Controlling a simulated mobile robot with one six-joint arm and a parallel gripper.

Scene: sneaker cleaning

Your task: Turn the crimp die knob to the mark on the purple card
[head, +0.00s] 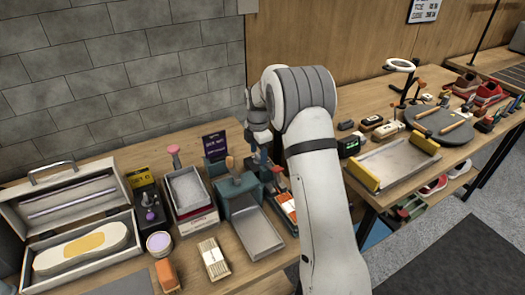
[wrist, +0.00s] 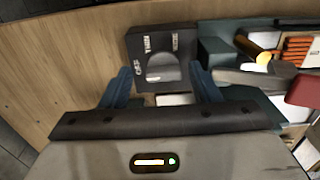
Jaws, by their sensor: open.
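A dark box in the wrist view carries a rounded grey knob (wrist: 163,68), with white labels around it. One seems to read OFF and another THIN; the one at upper right is too small to read. I cannot tell the knob's exact setting. My gripper (wrist: 162,88) is open, with blue fingers left and right of the knob's lower side and nothing held between them. In the head view the purple card (head: 214,145) stands at the back of the bench; its writing is too small to read. The knob is not distinguishable there, near my arm.
A teal machine with a grey tray (head: 256,234) stands just left of my arm. Left of it are a bin of grey material (head: 187,190), a yellow card (head: 139,178) and an open case (head: 72,200). A second bench with a metal tray (head: 392,165) is at right.

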